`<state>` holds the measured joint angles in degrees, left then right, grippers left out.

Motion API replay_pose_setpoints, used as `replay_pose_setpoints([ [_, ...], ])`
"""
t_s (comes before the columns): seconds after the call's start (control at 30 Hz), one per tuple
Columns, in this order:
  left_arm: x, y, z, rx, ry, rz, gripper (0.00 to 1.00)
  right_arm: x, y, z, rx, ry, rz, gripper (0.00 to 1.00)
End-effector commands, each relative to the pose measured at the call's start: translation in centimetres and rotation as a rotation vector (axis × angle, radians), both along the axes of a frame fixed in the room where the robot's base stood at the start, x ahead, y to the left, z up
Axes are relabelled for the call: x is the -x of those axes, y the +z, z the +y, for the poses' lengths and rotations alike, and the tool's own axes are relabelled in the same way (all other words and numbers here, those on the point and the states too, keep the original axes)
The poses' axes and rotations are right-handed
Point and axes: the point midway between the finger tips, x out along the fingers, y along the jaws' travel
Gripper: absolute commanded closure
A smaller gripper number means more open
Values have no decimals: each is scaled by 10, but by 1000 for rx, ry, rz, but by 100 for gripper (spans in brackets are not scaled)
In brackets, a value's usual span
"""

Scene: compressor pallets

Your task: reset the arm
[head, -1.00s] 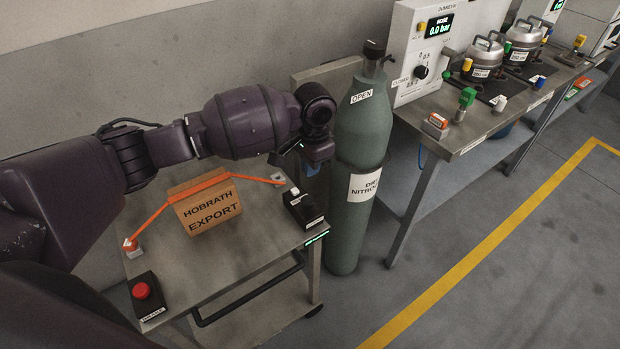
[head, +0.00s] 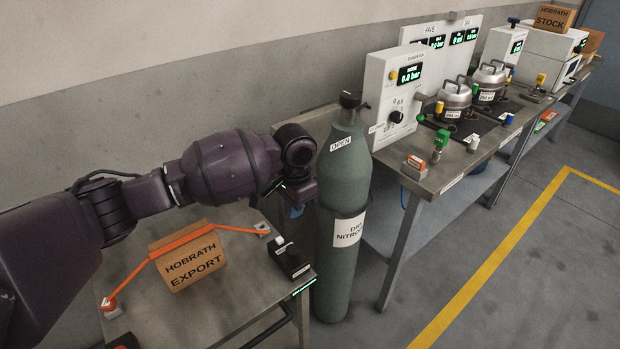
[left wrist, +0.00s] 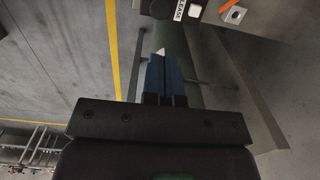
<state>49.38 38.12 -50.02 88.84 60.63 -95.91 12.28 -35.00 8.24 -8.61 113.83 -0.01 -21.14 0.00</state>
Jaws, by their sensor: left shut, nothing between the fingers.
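My left arm reaches in from the left in the head view, over the grey cart. Its gripper (head: 297,207) hangs at the arm's end, close to the left side of the green nitrogen cylinder (head: 343,175). In the left wrist view the blue fingers (left wrist: 164,80) are together with nothing between them, and the cylinder lies beyond them. A cardboard box marked HOBRATH EXPORT (head: 190,262) sits on the cart under an orange strap (head: 170,246). My right gripper is in neither view.
A black device (head: 290,260) stands at the cart's right edge. To the right is a workbench (head: 440,175) with a white gauge panel (head: 395,90) and metal pots (head: 456,97). A yellow line (head: 500,245) crosses the open floor at the right.

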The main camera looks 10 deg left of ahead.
Motion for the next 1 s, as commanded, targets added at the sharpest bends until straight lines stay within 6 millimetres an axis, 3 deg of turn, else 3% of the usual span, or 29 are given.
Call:
replay_pose_setpoints([
  [0.17,-2,0,-2,12,-10,-11,100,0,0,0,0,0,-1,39],
  [0.33,-24,4,-16,84,-53,-161,100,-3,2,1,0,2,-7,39],
  [0.5,-60,41,-47,202,-133,-451,100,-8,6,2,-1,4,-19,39],
  [0.6,-71,57,-65,281,-173,-600,100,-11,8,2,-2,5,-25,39],
  [0.8,-69,69,-89,451,-205,-869,100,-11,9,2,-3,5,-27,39],
  [1.0,-49,62,-85,567,-166,-1076,100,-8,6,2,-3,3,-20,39],
])
